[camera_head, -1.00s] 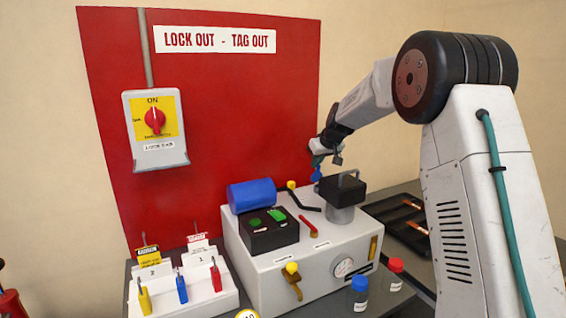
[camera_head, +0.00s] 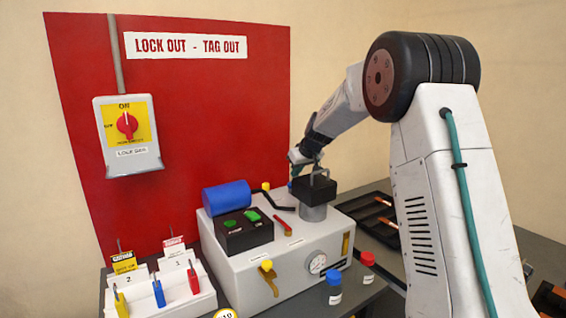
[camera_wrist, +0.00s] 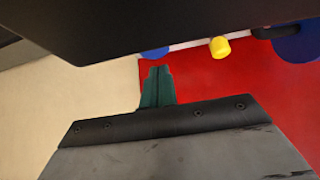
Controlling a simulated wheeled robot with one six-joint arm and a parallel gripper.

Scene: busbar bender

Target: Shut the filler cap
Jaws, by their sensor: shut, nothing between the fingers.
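A small blue round part (camera_wrist: 155,53), which may be the filler cap, shows partly below the edge of the black block in the wrist view. In the head view a bit of blue (camera_head: 291,185) shows just left of the black block (camera_head: 315,189); whether the cap is open or shut I cannot tell. My gripper (camera_wrist: 157,70) has its teal fingers together and empty, pointing toward the blue part. Contact cannot be seen. In the head view the fingertips are mostly hidden behind the black block.
The black block and its handle stand on a grey cylinder on the white machine (camera_head: 235,275), close beside my gripper. A blue cylinder (camera_head: 227,197) and a yellow knob (camera_wrist: 220,47) are nearby. The red board (camera_head: 230,100) rises behind. Bottles (camera_head: 333,288) stand in front.

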